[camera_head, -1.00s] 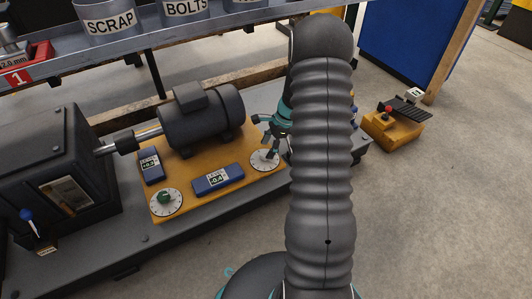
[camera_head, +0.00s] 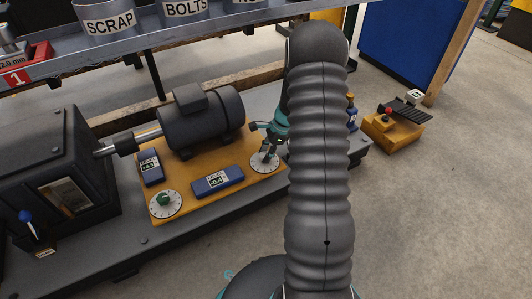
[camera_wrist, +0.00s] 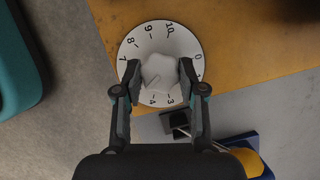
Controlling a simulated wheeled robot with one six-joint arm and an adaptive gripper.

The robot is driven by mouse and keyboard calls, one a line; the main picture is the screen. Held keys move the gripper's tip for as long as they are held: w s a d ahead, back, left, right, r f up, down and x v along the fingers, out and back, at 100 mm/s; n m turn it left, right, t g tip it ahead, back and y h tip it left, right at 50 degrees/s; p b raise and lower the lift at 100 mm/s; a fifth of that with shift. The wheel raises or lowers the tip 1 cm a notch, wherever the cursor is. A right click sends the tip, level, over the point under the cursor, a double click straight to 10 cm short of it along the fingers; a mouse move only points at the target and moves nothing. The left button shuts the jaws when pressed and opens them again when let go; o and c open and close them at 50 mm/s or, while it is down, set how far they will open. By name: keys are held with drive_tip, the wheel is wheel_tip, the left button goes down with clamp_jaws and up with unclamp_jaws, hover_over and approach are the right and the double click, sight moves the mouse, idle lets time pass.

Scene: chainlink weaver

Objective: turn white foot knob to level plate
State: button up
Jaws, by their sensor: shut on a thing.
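The white foot knob (camera_wrist: 158,71) sits at the middle of a round numbered dial (camera_wrist: 190,45) in the wrist view. My gripper (camera_wrist: 158,80) is shut on the knob, with one finger on each side. In the head view my gripper (camera_head: 266,152) points down over the white dial (camera_head: 257,166) at the right corner of the yellow plate (camera_head: 200,209). The knob is mostly hidden by the fingers there. A blue level (camera_head: 218,181) on the plate reads about -0.4. A second blue level (camera_head: 150,166) has a reading too small to be sure of.
A green knob on a dial (camera_head: 165,203) is at the plate's front left corner. A dark motor (camera_head: 203,118) stands on the plate, its shaft joined to a dark box (camera_head: 55,165). A shelf with bins (camera_head: 185,10) runs above. Open floor (camera_head: 440,210) lies right.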

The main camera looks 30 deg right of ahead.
drive_tip(key=n+g+p, duration=0.1)
drive_tip(key=n, duration=0.2)
drive_tip(key=n+g+p, duration=0.1)
drive_tip(key=n, duration=0.1)
drive_tip(key=shift+w+n, duration=0.15)
drive_tip(key=shift+n, duration=0.25)
drive_tip(key=n+g, duration=0.1)
drive_tip(key=n, duration=0.1)
drive_tip(key=n+g+h+p, duration=0.1)
drive_tip(key=n, duration=0.2)
drive_tip(key=shift+n, duration=0.3)
drive_tip(key=o, duration=1.1)
drive_tip(key=shift+o, duration=0.2)
drive_tip(key=shift+w+r, duration=0.1)
